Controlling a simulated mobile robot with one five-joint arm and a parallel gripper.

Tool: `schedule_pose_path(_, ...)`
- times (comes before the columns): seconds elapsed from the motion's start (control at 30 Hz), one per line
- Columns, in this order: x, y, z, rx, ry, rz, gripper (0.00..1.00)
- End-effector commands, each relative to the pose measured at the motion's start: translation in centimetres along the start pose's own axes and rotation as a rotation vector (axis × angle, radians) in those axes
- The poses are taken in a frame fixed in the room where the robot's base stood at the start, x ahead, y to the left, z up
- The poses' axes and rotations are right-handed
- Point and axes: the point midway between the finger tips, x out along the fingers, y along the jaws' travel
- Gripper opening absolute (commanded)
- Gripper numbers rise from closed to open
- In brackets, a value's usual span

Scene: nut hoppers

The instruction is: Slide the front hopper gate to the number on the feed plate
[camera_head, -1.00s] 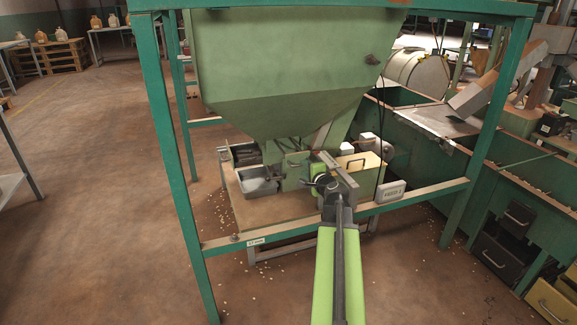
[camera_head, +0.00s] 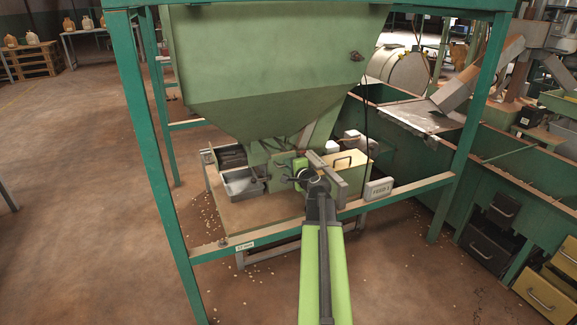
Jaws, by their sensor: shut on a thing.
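The green front hopper (camera_head: 275,80) hangs in a green frame and narrows to an outlet low in the middle. The gate under it is small and mostly hidden behind my arm, so I cannot read its position or any scale. My gripper (camera_head: 301,172) is at the outlet, shut on what seems to be the gate's handle; its fingertips are partly hidden by my wrist.
A grey metal tray (camera_head: 241,183) stands left of the outlet. A yellowish box with a black handle (camera_head: 347,161) is just right of my gripper. The front rail (camera_head: 275,234) crosses below my arm, and frame posts (camera_head: 160,170) stand on both sides. The floor at left is open.

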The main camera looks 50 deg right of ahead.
Motion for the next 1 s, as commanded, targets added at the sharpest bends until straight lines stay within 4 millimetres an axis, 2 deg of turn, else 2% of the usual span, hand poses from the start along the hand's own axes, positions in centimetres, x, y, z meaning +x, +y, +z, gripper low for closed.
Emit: schedule_pose_path(1.0,0.12,0.07,0.73,-0.001,-0.013,0.003,0.0)
